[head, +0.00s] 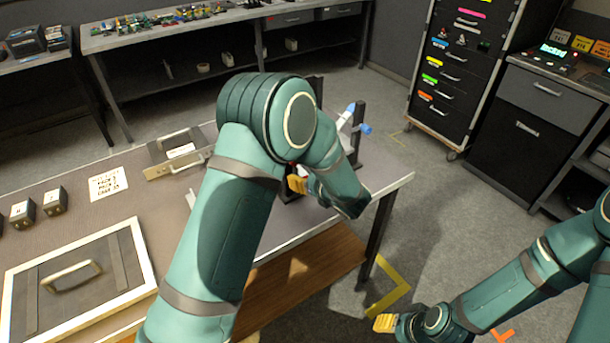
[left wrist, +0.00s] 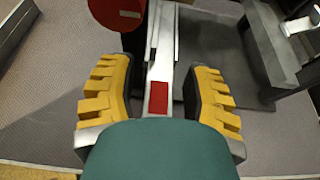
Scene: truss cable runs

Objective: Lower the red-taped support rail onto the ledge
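In the left wrist view a pale grey support rail (left wrist: 163,50) runs away between my left gripper's fingers, with a red tape patch (left wrist: 158,95) on it. My left gripper (left wrist: 160,97) has its two yellow-padded fingers apart, one on each side of the rail, with a visible gap on both sides. In the head view my left gripper (head: 297,184) is mostly hidden behind my forearm, low over the table's right end, and the taped part of the rail is hidden there. I cannot make out the ledge for certain. My right gripper (head: 385,323) hangs over the floor, away from the table.
Dark posts (head: 357,135) with a blue knob (head: 365,129) stand at the table's (head: 390,180) right end. A red disc (left wrist: 117,12) is close to the rail.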

